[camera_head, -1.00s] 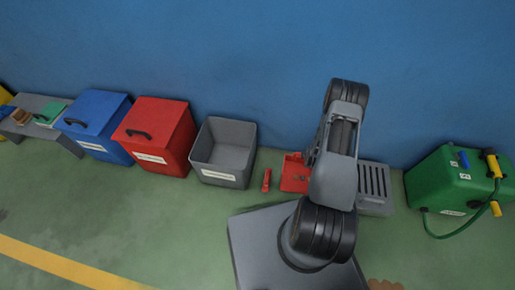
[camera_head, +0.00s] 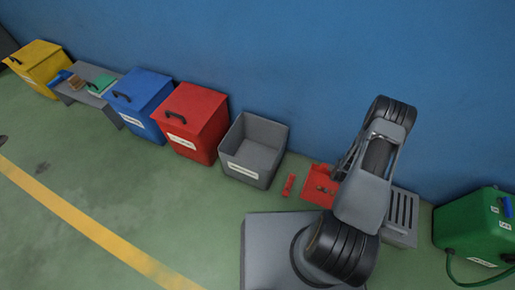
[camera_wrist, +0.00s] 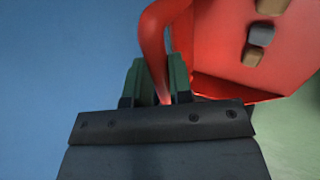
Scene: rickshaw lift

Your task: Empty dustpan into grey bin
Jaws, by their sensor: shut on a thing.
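The red dustpan (camera_head: 319,190) is right of the grey bin in the head view, partly hidden by my arm. In the wrist view its red pan (camera_wrist: 222,60) is at the upper right, with several small brown and grey pieces (camera_wrist: 260,35) in it. My gripper (camera_wrist: 157,76) has green fingers shut on the dustpan's red handle (camera_wrist: 152,35). In the head view my gripper is mostly hidden behind the arm. I cannot tell if the dustpan is off the floor. The open grey bin (camera_head: 253,150) stands by the wall and looks empty.
A small red object (camera_head: 289,185) lies between bin and dustpan. Red (camera_head: 195,122), blue (camera_head: 143,102) and yellow (camera_head: 38,68) lidded bins and a low bench (camera_head: 99,96) are left. A grey slotted box (camera_head: 402,215) and green tank (camera_head: 476,228) are right. Floor in front is open.

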